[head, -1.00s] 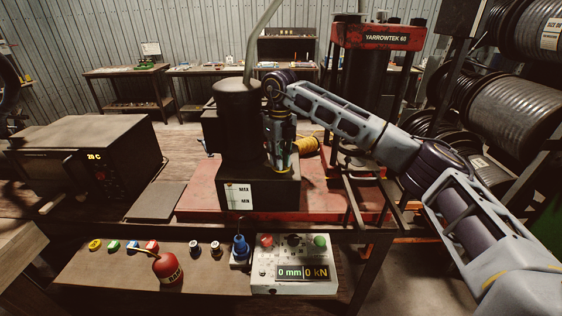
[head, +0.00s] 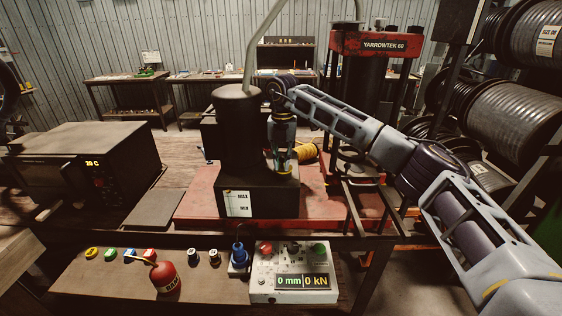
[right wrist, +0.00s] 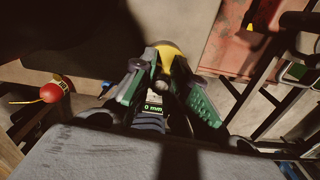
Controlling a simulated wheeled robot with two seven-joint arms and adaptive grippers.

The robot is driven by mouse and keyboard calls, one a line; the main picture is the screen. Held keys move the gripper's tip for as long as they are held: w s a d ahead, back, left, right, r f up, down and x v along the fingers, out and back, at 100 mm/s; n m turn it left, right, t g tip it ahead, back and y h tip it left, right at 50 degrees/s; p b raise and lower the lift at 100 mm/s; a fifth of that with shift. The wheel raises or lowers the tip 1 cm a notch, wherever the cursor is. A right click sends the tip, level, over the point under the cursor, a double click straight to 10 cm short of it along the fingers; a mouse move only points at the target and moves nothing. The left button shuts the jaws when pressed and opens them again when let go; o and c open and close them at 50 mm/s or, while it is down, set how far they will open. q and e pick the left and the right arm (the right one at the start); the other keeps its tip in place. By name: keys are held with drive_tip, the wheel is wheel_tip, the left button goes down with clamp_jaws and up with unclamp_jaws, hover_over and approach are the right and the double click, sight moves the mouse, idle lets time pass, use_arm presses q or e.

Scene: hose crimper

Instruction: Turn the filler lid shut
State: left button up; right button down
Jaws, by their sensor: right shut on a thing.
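The black pump tank (head: 258,198) with the MAX and MIN gauge stands on the red bench plate, with a tall black cylinder (head: 238,125) on top. My right gripper (head: 283,168) points down at the right part of the tank top, beside the cylinder. In the right wrist view my right gripper (right wrist: 168,80) is shut on a yellow round part, which looks like the filler lid (right wrist: 168,49). The lid is mostly hidden by the fingers in the head view, so I cannot tell how far it is turned. My left gripper is out of view.
A red oil can (head: 164,277) and a control box (head: 291,272) reading 0 mm and 0 kN stand on the front shelf. The red press (head: 375,45) stands behind my right arm; hose reels are at right.

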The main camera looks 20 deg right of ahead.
drive_tip(key=shift+w+d+r+m, duration=0.1)
drive_tip(key=shift+m, duration=0.3)
drive_tip(key=c, duration=1.3)
unclamp_jaws()
drive_tip(key=shift+c, duration=0.2)
wheel_tip(320, 180, up, 12)
